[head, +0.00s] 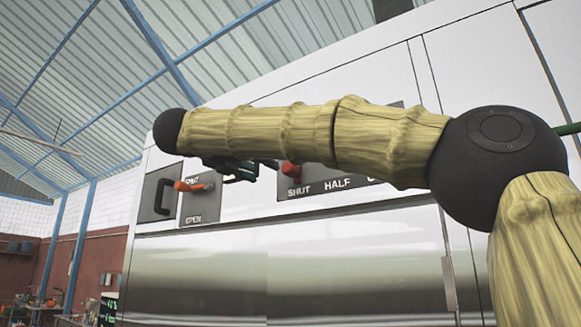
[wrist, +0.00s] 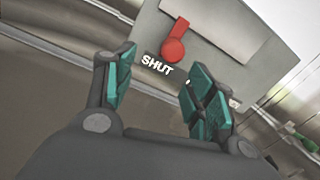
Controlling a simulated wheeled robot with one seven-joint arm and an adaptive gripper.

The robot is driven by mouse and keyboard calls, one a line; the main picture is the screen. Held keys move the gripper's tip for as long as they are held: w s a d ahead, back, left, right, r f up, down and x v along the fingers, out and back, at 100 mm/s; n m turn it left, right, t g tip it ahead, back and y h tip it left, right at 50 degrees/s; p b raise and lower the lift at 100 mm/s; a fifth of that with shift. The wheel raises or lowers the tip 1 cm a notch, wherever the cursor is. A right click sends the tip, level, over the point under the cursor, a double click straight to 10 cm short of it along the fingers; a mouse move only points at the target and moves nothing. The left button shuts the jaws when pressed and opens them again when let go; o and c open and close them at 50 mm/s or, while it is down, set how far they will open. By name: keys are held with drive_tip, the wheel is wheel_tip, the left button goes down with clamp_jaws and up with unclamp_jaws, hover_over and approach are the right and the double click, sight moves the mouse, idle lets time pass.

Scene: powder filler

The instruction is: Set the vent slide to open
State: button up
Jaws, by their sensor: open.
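The vent slide's red knob (head: 291,171) sits at the left end of a dark plate (head: 335,187) on the machine front, above the word SHUT. HALF is to its right, and a further label is mostly hidden behind my arm. In the wrist view the red knob (wrist: 174,48) and the word SHUT lie just beyond my fingertips, roughly between them. My gripper (wrist: 160,76) is open and empty, with teal finger pads apart. In the head view my gripper (head: 246,171) is partly hidden below my forearm, just left of the knob. I see no contact with the knob.
An orange-handled lever (head: 188,185) on a plate marked OPEN is left of my gripper. A black pull handle (head: 161,197) is further left. A smooth steel panel (head: 300,265) lies below the plates. My forearm covers the upper part of the vent plate.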

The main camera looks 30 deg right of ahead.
sight(285, 167)
drive_tip(key=shift+m, duration=0.4)
drive_tip(key=d+p, duration=0.1)
drive_tip(key=d, duration=0.2)
drive_tip(key=w+d+r+p, duration=0.1)
drive_tip(key=d+p, duration=0.1)
drive_tip(key=d, duration=0.1)
drive_tip(key=d+r+p, duration=0.1)
drive_tip(key=d+p, duration=0.1)
drive_tip(key=d, duration=0.1)
drive_tip(key=shift+w, duration=0.3)
drive_tip(key=shift+w+d+f+p, duration=0.15)
drive_tip(key=shift+d+p, duration=0.1)
drive_tip(key=shift+d, duration=0.15)
drive_tip(key=shift+w+d+f+p, duration=0.1)
drive_tip(key=shift+d+p, duration=0.1)
drive_tip(key=shift+d, duration=0.2)
clamp_jaws()
